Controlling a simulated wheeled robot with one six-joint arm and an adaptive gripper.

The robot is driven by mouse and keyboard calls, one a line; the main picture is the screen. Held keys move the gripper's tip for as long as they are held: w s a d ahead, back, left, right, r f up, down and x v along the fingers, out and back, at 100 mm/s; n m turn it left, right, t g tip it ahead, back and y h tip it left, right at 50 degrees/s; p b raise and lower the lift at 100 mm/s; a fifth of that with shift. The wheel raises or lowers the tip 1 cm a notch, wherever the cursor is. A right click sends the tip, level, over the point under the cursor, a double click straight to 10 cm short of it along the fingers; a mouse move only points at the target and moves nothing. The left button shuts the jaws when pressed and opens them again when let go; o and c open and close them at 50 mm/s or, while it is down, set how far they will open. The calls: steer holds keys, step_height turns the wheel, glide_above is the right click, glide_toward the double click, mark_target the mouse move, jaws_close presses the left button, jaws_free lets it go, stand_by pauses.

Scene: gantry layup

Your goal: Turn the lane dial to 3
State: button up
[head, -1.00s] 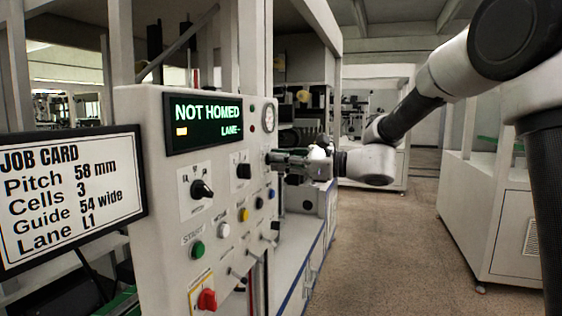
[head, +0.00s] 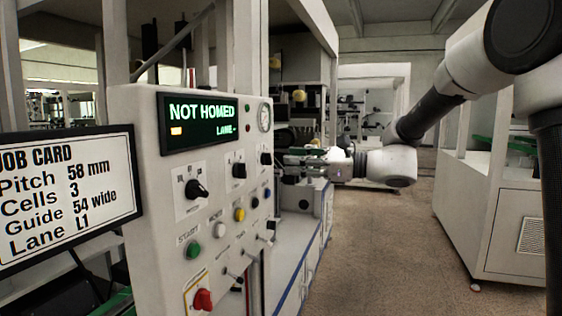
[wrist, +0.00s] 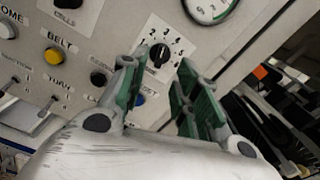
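The control panel (head: 150,140) stands left of centre in the head view. A black dial knob (head: 266,158), apparently the lane dial, sits at its right edge below the gauge. In the wrist view this knob (wrist: 158,54) has a white plate with numbers around it; 2, 3 and 4 are readable, its pointer direction is not clear. My gripper (head: 284,161) is just right of the knob, apart from it. In the wrist view my gripper (wrist: 158,85) is open and empty, its green-padded fingers below the dial in the picture. The display (head: 200,122) reads NOT HOMED, LANE -.
The job card (head: 65,195) at left reads Lane L1. Other knobs, a green START button (head: 193,252), a yellow button (head: 239,214), toggle switches and a red switch (head: 203,299) are on the panel. The gauge (wrist: 208,8) is close to the dial.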

steer(key=v, duration=0.6)
steer(key=shift+d, duration=0.25)
